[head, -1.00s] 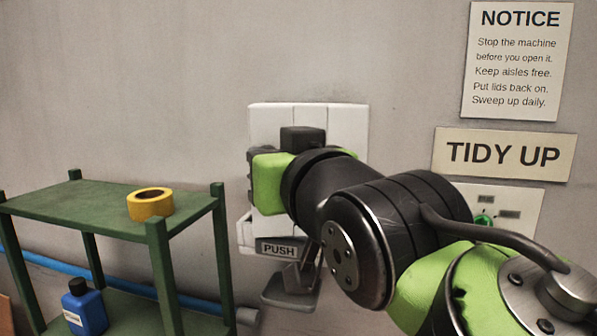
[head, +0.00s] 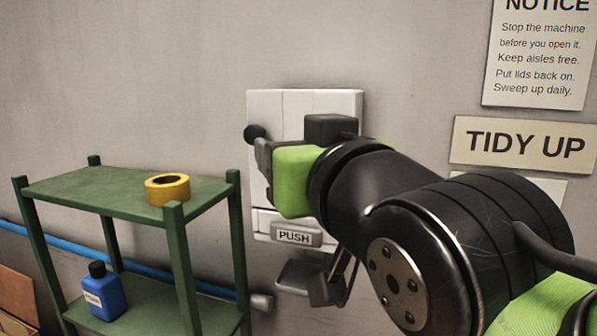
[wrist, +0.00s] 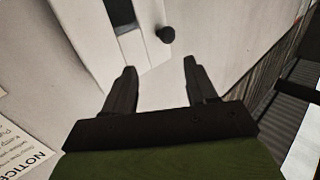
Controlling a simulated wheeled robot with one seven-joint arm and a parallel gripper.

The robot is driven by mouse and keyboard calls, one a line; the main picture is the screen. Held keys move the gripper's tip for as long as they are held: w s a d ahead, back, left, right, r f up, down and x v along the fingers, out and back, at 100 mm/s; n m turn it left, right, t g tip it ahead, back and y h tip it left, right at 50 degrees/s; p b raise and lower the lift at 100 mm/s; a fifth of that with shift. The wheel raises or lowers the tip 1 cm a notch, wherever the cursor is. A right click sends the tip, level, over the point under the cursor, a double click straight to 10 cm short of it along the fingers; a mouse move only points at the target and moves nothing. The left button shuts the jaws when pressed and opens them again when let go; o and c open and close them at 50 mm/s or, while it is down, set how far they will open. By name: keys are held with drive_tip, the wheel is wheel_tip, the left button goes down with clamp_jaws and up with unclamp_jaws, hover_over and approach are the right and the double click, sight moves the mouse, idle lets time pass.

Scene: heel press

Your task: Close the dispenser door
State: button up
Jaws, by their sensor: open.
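The white dispenser (head: 300,103) is fixed to the wall, with a grey PUSH flap (head: 296,236) at its bottom. A black knob (head: 255,132) shows at its left edge; it also shows in the wrist view (wrist: 166,34). In the wrist view the white door (wrist: 148,22) carries the knob, and a dark gap shows beside it; how far the door stands open I cannot tell. My gripper (head: 262,168) is open and empty, in front of the dispenser, just below the knob in the head view. In the wrist view the knob appears beyond my fingertips (wrist: 158,72). My arm hides the dispenser's right part.
A green shelf (head: 105,185) stands at the left, with a yellow tape roll (head: 167,197) on top and a blue bottle (head: 104,296) below. A blue pipe (head: 150,272) runs low along the wall. Signs (head: 525,145) hang at the right. The wall above the dispenser is clear.

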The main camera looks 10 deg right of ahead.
drive_tip(key=v, duration=1.1)
drive_tip(key=shift+s+f, duration=0.1)
drive_tip(key=w+d+f+m+g+h, duration=0.1)
drive_tip(key=d+f+g+h, duration=0.15)
drive_tip(key=f, duration=0.65)
drive_tip(key=w+d+f+m+g+h, duration=0.1)
drive_tip(key=w+d+f+g, duration=0.15)
drive_tip(key=f, duration=0.55)
drive_tip(key=s+d+f+g, duration=0.1)
drive_tip(key=s+f+g, duration=0.2)
drive_tip(key=f, duration=0.6)
drive_tip(key=s+d+f+g+p, duration=0.1)
drive_tip(key=s+d+f+g, duration=0.1)
drive_tip(key=f, duration=0.7)
drive_tip(key=shift+s+d+f+m+g+h, duration=0.2)
drive_tip(key=shift+s+m+g+h, duration=0.25)
drive_tip(key=shift+s+g, duration=0.55)
